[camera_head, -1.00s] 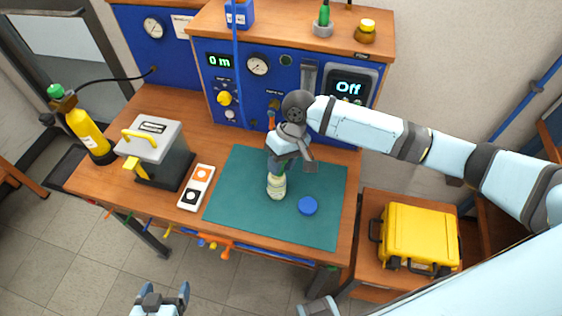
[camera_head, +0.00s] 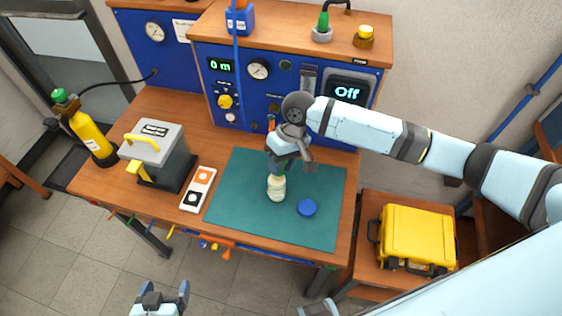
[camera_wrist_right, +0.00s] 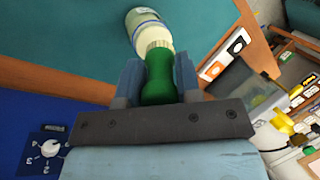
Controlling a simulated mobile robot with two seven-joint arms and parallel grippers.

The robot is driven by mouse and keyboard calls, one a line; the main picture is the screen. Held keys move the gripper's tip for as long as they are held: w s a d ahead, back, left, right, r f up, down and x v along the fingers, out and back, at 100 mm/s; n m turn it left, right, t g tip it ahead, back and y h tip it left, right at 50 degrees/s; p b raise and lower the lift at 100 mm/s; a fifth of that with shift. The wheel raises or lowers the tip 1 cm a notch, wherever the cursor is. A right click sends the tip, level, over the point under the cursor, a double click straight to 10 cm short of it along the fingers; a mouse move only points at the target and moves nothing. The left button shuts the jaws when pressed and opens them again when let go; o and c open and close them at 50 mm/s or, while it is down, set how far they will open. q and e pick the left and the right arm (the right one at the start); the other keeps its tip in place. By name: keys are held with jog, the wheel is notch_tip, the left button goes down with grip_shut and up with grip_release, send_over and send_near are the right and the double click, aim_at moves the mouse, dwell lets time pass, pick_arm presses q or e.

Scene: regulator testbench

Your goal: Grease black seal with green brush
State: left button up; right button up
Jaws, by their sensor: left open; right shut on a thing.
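My right gripper (camera_head: 279,172) is above the teal mat, pointing down at a pale jar (camera_head: 276,190). In the right wrist view it is shut on the green brush (camera_wrist_right: 158,78), of which the green handle shows. The handle meets a cream ribbed part at the jar (camera_wrist_right: 145,22); the bristles are hidden. The black seal (camera_head: 192,197) appears to be the dark ring on the lower square of a white card-like holder, below an orange square (camera_head: 203,177). My left gripper (camera_head: 160,297) is open and empty, in front of the bench.
A blue round disc (camera_head: 307,208) lies on the teal mat (camera_head: 232,212), right of the jar. A grey box with yellow handles (camera_head: 157,150) and a yellow cylinder (camera_head: 92,135) stand left. A yellow case (camera_head: 418,238) is at right. The mat's front is mostly clear.

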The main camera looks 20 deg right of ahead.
jog(key=shift+r+p, duration=2.05)
jog(key=shift+p, duration=0.05)
jog(key=shift+r+p, duration=0.9)
jog(key=shift+p, duration=0.25)
jog(key=shift+f, duration=0.1)
